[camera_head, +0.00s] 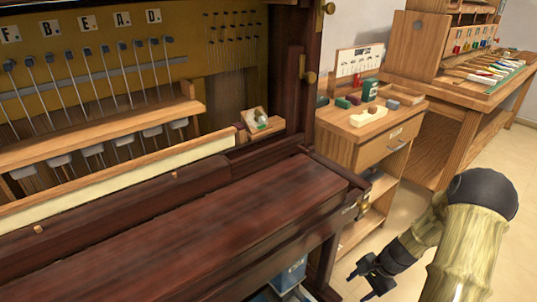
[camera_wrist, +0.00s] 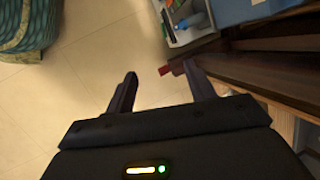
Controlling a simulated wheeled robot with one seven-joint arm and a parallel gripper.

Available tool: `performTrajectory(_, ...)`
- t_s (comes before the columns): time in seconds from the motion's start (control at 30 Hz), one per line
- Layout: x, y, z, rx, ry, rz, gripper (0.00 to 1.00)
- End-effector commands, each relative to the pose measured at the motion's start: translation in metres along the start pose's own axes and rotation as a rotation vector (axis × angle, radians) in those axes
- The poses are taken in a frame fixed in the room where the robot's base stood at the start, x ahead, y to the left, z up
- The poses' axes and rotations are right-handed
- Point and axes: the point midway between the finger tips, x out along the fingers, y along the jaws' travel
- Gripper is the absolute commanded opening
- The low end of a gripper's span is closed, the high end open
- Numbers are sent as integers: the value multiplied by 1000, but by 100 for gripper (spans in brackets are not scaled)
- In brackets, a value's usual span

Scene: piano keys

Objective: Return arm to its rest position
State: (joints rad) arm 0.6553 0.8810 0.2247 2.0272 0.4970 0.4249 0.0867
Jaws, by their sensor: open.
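My gripper (camera_head: 372,272) is at the lower right in the head view, beside the right end of the dark wooden piano (camera_head: 190,225). It is low, in front of the side cabinet. In the wrist view my gripper (camera_wrist: 160,85) points down toward the tiled floor, its two dark fingers apart with nothing between them. My arm (camera_head: 465,250) is bent, with its yellowish links at the right edge. The piano's open front shows hammers, wires and letter cards.
A small wooden cabinet (camera_head: 375,155) with boxes on top stands behind my gripper. A workbench (camera_head: 465,95) with tools is at the back right. In the wrist view, a grey tray (camera_wrist: 185,22) and a patterned teal thing (camera_wrist: 30,28) border the clear floor (camera_wrist: 85,60).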

Motion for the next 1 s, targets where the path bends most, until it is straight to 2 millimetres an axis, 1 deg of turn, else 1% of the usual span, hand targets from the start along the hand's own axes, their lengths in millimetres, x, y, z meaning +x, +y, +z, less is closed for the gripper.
performTrajectory(0.03,-16,-8,14,-72,24,26,55)
performTrajectory(0.3,-77,-29,82,-410,134,143,55)
performTrajectory(0.47,-110,-33,123,-603,197,194,55)
performTrajectory(0.6,-135,-33,158,-762,251,226,55)
performTrajectory(0.7,-149,-30,178,-857,280,242,55)
performTrajectory(0.8,-159,-27,194,-931,304,251,55)
performTrajectory(1.0,-174,-19,220,-1054,344,260,55)
